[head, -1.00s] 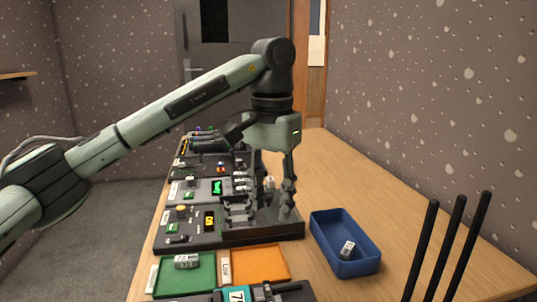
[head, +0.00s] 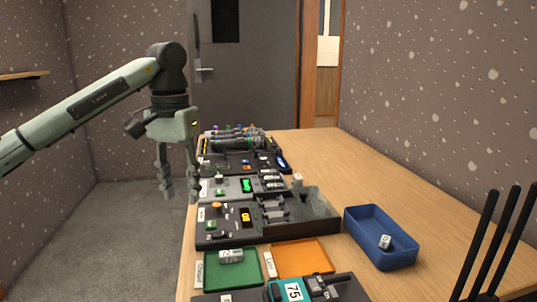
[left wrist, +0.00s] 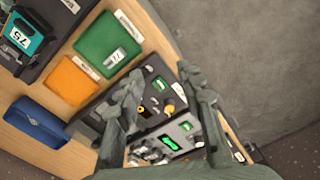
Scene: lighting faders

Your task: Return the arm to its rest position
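My left gripper (head: 178,196) hangs pointing down off the left edge of the table, beside the row of fader consoles (head: 215,230). Its fingers are apart with nothing between them. In the left wrist view the open fingers (left wrist: 165,88) frame the consoles from above. The nearer console has a dark casing with a lit yellow display, and a grey one behind it has a green display. My right gripper does not show in either view.
A green tray (head: 225,276) with a small labelled block (head: 231,256) and an orange tray (head: 300,258) lie at the front. A blue bin (head: 380,250) holds a small pale block (head: 385,241). Bare wooden table (head: 385,180) extends at the right; thin black rods stand at lower right.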

